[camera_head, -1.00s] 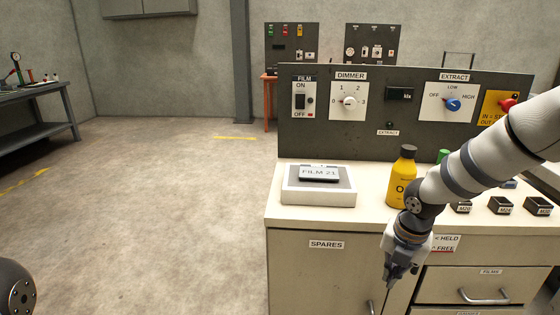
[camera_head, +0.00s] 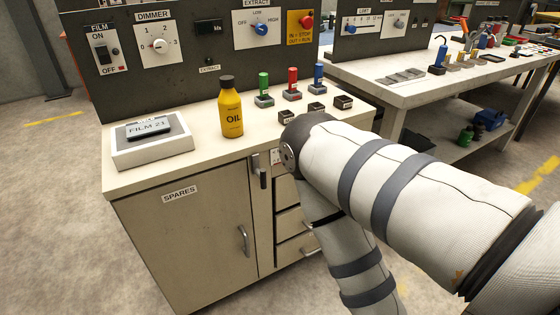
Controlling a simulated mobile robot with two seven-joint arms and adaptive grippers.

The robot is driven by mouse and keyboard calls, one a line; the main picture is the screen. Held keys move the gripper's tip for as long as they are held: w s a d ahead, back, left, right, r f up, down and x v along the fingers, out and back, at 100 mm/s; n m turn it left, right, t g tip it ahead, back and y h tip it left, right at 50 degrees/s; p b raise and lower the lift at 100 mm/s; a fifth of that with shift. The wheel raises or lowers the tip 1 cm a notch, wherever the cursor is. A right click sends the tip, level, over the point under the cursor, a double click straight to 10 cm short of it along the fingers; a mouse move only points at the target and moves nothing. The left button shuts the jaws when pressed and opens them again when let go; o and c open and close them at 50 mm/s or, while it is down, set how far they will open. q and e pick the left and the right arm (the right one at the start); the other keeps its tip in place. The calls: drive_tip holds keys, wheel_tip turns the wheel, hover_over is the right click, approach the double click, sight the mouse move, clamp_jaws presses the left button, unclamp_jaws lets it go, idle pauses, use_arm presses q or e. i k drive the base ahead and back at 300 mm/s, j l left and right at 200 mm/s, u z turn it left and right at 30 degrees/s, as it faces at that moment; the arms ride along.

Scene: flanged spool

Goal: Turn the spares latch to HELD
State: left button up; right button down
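The spares cabinet door (camera_head: 185,245), labelled SPARES (camera_head: 180,193), is closed in the front of the bench. The spares latch (camera_head: 259,168) is a small dark lever at the door's upper right edge, and it appears to hang down. A pale label (camera_head: 276,156) beside it is mostly hidden by my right arm, so its words cannot be read. My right arm comes in from the right and bends down in front of the drawers. Its gripper is outside the picture. My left gripper is not in view either.
On the bench top stand a yellow oil bottle (camera_head: 231,108), a white box with the FILM 21 device (camera_head: 149,128), and coloured pegs (camera_head: 292,85). The door has a vertical handle (camera_head: 243,239). Drawers (camera_head: 291,222) lie behind my arm. Floor at left is clear.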

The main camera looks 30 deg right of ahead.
sight(261, 173)
drive_tip(key=z, duration=0.9)
